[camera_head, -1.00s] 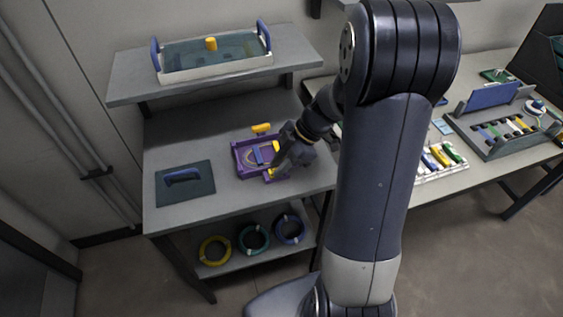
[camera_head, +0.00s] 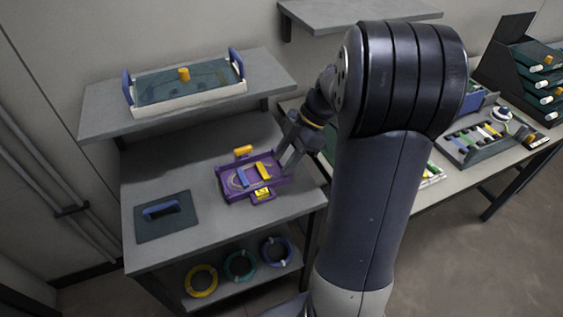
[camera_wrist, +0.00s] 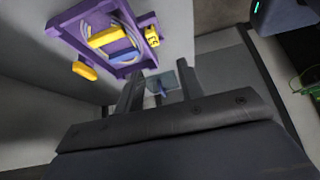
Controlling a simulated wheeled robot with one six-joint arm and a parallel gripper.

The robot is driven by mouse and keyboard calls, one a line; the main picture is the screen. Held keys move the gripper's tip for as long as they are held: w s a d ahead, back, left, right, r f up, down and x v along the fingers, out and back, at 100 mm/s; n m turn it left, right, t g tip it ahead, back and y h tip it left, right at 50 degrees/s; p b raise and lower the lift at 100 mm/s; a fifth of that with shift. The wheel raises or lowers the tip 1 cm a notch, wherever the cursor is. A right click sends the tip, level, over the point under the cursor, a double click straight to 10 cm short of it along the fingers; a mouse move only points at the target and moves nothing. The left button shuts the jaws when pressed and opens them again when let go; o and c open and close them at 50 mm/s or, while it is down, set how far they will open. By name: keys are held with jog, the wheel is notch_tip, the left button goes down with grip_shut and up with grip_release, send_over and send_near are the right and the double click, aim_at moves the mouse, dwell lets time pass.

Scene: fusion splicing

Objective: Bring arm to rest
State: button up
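My gripper (camera_head: 288,162) is above the grey bench, just right of the purple tray (camera_head: 226,189). In the wrist view my gripper (camera_wrist: 158,82) has its two fingers apart with nothing between them. The purple tray (camera_wrist: 70,35) also shows at the upper left there, holding a yellow piece (camera_wrist: 106,37), a blue piece (camera_wrist: 124,57) and a pale loop of fibre. A yellow clip (camera_head: 243,150) lies at the tray's back edge. My upper arm hides part of the bench to the right.
A dark mat with a blue handle (camera_head: 161,210) lies at the bench's left. A white-edged tray (camera_head: 190,103) stands on the shelf above. Cable coils (camera_head: 240,265) sit on the lower shelf. A slotted rack (camera_head: 480,145) stands on the right-hand table.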

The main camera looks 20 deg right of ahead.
jog(key=x, duration=0.9)
dwell(0.4)
